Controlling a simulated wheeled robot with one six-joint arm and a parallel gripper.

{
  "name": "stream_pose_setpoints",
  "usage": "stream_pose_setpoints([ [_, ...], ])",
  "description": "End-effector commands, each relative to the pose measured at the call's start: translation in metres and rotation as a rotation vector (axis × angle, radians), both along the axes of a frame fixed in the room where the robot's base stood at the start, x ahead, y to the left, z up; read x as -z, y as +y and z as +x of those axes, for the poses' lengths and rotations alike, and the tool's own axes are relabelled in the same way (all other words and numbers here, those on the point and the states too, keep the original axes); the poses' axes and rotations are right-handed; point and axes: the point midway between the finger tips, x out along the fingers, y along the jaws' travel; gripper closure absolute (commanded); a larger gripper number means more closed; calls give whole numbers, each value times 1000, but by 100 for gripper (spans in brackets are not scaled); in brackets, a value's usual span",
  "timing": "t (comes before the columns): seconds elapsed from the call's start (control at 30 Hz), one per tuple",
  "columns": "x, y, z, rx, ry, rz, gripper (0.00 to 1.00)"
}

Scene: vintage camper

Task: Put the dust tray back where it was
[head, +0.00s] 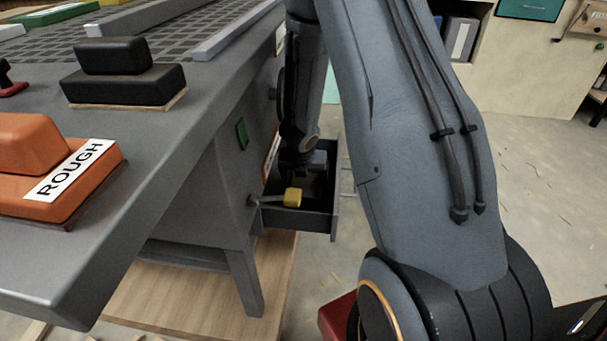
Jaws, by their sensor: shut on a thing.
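The dust tray (316,222) is a dark, open box that sticks out from the side of the grey downdraft table, below its top. My gripper (308,165) points down at the tray, at its far part, and is shut on it. The fingertips and the exact place of the grip are mostly hidden by my own wrist and the tray walls. The tray's inner end is hidden by the table side.
The grey table (190,160) fills the left. An orange sanding block (60,180) labelled ROUGH and a black block (122,75) lie on it. A green plate (242,134) is on its side. Open floor (540,190) lies to the right, with cabinets behind.

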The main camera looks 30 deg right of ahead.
Motion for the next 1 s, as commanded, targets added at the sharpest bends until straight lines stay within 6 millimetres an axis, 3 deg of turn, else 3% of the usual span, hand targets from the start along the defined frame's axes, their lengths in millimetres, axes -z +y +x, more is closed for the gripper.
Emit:
stream_pose_setpoints([
  [0.27,-2,-9,29,3,-1,0,41],
  [0.4,12,-8,29,1,-1,0,41],
  [0.9,16,-8,29,1,-1,0,41],
  [0.93,15,-8,28,1,0,0,9],
  [1.0,15,-8,28,1,0,0,0],
])
